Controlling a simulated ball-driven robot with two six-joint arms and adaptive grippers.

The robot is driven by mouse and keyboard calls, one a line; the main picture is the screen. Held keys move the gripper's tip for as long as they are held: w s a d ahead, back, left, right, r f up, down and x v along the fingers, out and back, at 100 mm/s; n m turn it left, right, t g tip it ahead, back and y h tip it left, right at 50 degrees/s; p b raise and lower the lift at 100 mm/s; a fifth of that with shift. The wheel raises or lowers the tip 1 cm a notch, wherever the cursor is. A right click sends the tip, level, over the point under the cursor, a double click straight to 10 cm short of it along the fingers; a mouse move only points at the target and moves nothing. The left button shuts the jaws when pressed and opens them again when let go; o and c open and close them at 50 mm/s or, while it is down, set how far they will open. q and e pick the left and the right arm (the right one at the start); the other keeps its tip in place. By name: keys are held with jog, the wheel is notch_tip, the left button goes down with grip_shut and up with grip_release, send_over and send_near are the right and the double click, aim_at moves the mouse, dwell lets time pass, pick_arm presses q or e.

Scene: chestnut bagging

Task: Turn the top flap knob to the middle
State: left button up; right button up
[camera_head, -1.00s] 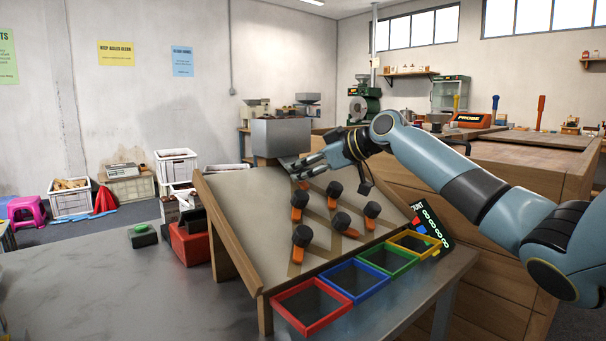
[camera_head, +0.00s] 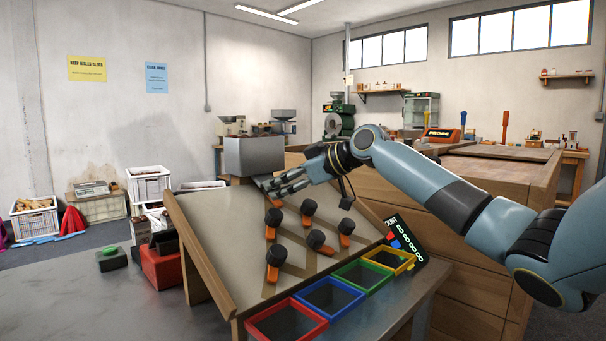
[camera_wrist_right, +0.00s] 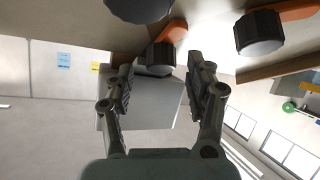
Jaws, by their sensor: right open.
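My right gripper (camera_head: 280,184) is open at the upper end of the sloped board (camera_head: 218,209), just below the grey metal hopper (camera_head: 253,157). In the right wrist view the black top flap knob (camera_wrist_right: 158,58) lies between the open fingertips (camera_wrist_right: 162,78), and I cannot tell whether they touch it. Its orange flap (camera_wrist_right: 176,31) slants to the upper right there. In the head view the gripper hides this knob; only a bit of orange (camera_head: 276,203) shows below the fingers. My left gripper is not in view.
Several other black knobs with orange flaps, such as this one (camera_head: 308,207), stand lower on the board. Red (camera_head: 287,338), blue (camera_head: 330,313), green and yellow framed bins line its lower edge. A count display (camera_head: 407,240) stands to their right. A green button (camera_head: 110,252) sits left.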

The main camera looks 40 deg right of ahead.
jog(key=v, duration=1)
dwell(0.4)
